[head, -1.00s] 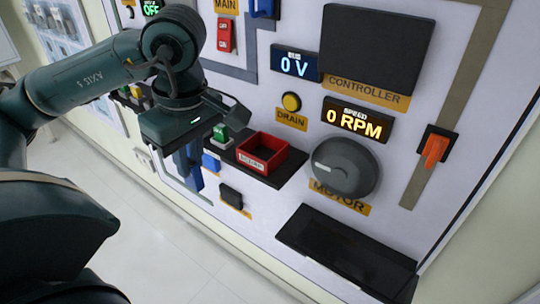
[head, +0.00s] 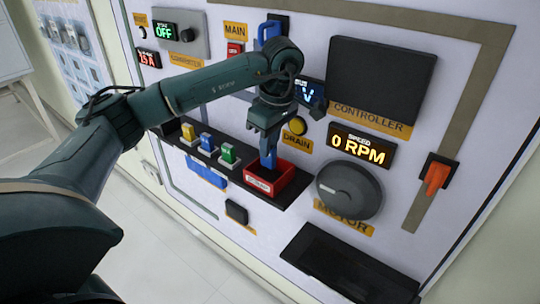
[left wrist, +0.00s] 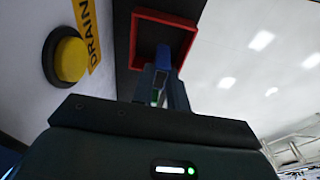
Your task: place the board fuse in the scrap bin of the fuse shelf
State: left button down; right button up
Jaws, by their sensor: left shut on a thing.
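The scrap bin (head: 284,184) is a small open red box with a pale label on its front. It stands at the right part of the dark fuse shelf (head: 298,203). My left gripper (head: 266,146) points down over the bin, shut on a blue piece, seemingly the board fuse (head: 267,158). The fuse's lower end is at or just inside the bin's opening; whether it touches the bottom is hidden. In the left wrist view the gripper (left wrist: 164,78) and the blue fuse (left wrist: 163,58) are in front of the red bin (left wrist: 137,40). My right gripper is not in view.
Yellow (head: 188,131), blue (head: 206,142) and green (head: 228,153) fuses stand on the shelf left of the bin. The yellow drain button (head: 297,125) and the grey motor disc (head: 349,190) are close by on the panel. A dark tray (head: 350,262) is at lower right.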

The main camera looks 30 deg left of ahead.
aim_at(270, 159)
pick_arm(q)
notch_tip(270, 159, down, 4)
jog(key=shift+r, duration=0.15)
jog(key=shift+w+f+p, duration=0.15)
jog(key=shift+f+p, duration=0.1)
jog(key=shift+p, duration=0.1)
jog(key=shift+f, duration=0.1)
jog(key=shift+f, duration=0.2)
jog(key=c, duration=1.4)
grip_release()
jog(key=shift+r, duration=0.1)
